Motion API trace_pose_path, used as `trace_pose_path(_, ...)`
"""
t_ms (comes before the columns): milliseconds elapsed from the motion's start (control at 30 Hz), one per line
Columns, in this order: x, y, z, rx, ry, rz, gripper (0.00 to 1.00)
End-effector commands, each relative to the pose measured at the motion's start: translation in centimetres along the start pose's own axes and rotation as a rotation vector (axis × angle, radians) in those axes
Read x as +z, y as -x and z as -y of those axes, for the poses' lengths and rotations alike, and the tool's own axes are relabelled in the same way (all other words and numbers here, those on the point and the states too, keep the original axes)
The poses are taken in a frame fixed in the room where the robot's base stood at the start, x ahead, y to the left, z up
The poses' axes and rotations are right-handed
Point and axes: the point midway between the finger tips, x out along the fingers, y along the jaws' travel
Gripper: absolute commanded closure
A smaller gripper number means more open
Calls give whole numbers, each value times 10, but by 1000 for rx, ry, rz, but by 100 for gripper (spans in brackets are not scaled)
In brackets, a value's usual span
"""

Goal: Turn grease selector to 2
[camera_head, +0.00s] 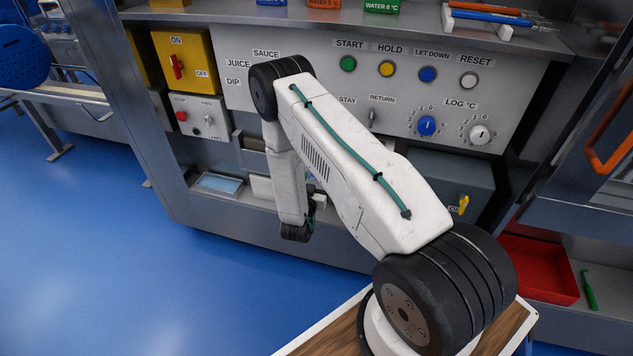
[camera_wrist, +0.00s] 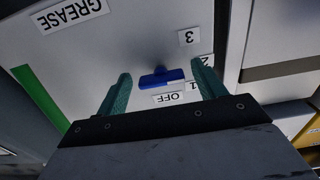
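The grease selector (camera_wrist: 161,77) is a blue bar-shaped knob on a light panel in the wrist view. Labels OFF, 1, 2 and 3 stand around it, upside down in this view, and the GREASE label (camera_wrist: 72,14) is at upper left. A pale patch shows near the knob's right end, towards 1; I cannot tell for sure which position the knob points to. My gripper (camera_wrist: 163,70) is open, one teal finger on each side of the knob with gaps between. I cannot tell its distance from the panel. In the head view my arm hides the selector.
A green strip (camera_wrist: 40,97) lies along the panel's left in the wrist view. In the head view, a steel console carries buttons, a blue dial (camera_head: 427,126), a white dial (camera_head: 479,134) and a yellow switch box (camera_head: 187,66). A red tray (camera_head: 540,268) is at lower right. Blue floor is clear at left.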

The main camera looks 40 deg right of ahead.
Motion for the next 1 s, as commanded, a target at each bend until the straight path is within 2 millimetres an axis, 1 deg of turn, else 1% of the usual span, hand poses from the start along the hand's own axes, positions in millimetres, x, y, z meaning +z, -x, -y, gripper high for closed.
trace_pose_path(267, 0, 0, 0, 0, -1, 0, 27)
trace_pose_path(367, 0, 6, 1, -2, 0, 1, 27)
trace_pose_path(467, 0, 20, 1, -4, 2, 1, 27)
trace_pose_path(600, 1, 46, 1, -5, 2, 2, 27)
trace_pose_path(733, 0, 65, 1, -4, 2, 1, 27)
trace_pose_path(867, 0, 76, 0, -2, 0, 0, 27)
trace_pose_path(1000, 0, 78, 0, -1, 0, 0, 27)
